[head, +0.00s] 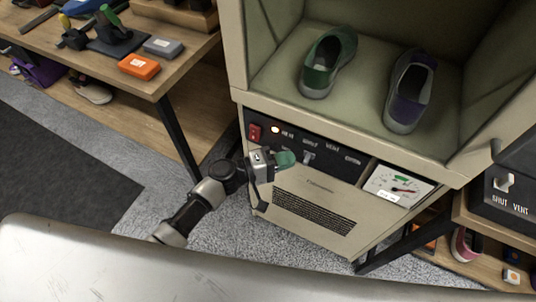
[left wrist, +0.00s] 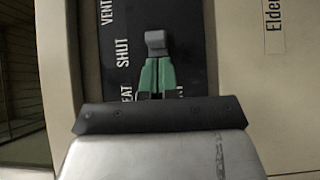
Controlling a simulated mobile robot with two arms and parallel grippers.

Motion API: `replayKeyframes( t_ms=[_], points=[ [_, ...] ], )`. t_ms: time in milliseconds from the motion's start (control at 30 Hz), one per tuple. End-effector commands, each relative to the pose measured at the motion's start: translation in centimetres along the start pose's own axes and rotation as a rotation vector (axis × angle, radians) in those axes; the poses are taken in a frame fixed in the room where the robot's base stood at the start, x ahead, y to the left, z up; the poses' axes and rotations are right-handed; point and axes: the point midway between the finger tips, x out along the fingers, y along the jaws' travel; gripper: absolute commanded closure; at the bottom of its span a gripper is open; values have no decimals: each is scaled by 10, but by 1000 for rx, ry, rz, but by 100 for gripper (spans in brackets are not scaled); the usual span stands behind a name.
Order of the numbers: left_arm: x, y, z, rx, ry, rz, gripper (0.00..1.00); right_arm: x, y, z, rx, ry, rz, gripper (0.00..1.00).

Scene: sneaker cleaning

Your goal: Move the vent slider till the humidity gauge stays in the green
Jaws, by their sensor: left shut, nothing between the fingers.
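The vent slider's grey knob (head: 308,157) sits on the black control panel of the beige cabinet, near the SHUT label. In the left wrist view the knob (left wrist: 155,42) is beside SHUT, just beyond my fingertips. My left gripper (head: 287,159) has green fingers, shut and empty, at the panel left of the knob. In the left wrist view the shut fingers (left wrist: 156,72) meet or nearly meet the knob; contact is unclear. The humidity gauge (head: 398,186) has a green band at its top. Its red needle points rightward; its exact reading is too small to tell. My right gripper is not in view.
A red switch (head: 254,132) and a lit lamp (head: 275,129) are at the panel's left. A green shoe (head: 326,62) and a purple shoe (head: 409,92) stand in the open cabinet above. A workbench (head: 150,82) is left; a black labelled box (head: 512,205) is right.

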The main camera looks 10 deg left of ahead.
Motion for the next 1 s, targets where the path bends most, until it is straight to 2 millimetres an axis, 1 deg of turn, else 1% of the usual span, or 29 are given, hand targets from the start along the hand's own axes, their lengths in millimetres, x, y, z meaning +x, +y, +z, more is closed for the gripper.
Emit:
replayKeyframes(
  t_ms=[33, 200, 567, 667, 800, 900, 1000],
  points=[
    [4, 2, 4, -1, 1, 1, 100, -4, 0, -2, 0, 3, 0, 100],
    [11, 0, 11, -1, 1, 0, 100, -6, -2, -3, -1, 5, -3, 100],
    [12, -1, 13, -1, 1, 0, 100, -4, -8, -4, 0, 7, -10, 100],
    [21, -3, 22, -1, -1, 2, 100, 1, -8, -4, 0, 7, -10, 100],
    [43, -3, 43, -2, -1, 4, 100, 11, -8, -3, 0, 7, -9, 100],
    [54, -3, 54, -1, 1, 2, 100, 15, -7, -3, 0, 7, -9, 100],
    [60, -1, 60, 0, 1, 1, 100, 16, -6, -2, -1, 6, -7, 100]
  ],
)
